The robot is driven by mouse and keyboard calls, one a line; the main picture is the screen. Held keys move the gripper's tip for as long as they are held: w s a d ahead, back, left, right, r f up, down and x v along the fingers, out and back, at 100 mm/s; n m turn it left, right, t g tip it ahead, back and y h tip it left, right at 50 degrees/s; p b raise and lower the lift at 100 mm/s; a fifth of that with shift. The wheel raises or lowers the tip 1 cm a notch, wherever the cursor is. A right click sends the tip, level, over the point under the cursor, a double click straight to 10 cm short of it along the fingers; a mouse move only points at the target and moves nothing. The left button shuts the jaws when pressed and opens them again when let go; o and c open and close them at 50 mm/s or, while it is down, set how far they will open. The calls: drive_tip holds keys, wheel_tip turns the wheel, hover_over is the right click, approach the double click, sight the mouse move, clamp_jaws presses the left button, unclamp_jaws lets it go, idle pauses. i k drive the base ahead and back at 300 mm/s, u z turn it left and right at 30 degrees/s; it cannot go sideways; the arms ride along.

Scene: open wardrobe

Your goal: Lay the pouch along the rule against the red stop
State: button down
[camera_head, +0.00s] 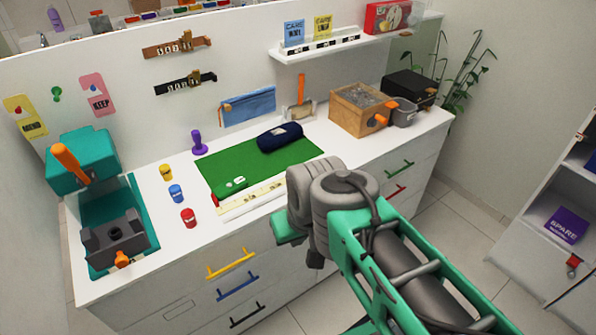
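A dark navy pouch (280,136) lies on the far right part of the green mat (225,165), apart from the rule. A flat blue zip pouch (248,106) is at the wall behind the mat. The cream rule (255,194) runs along the mat's front edge; my arm is close to its right end in the picture. A small red stop (214,199) is at the rule's left end. My gripper (300,244) is in front of the counter, to the right of and below the rule. Its fingers are mostly hidden, so its opening and any contents do not show.
Yellow (166,172), blue (176,193) and red (189,218) small pots stand left of the mat. A purple stamp (199,143) stands behind them. A teal press (85,165) fills the left end. A wooden box (358,108) stands at the right.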

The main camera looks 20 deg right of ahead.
sight(229, 187)
drive_tip(key=z, duration=0.35)
drive_tip(key=i, duration=1.2)
drive_tip(key=u, duration=0.8)
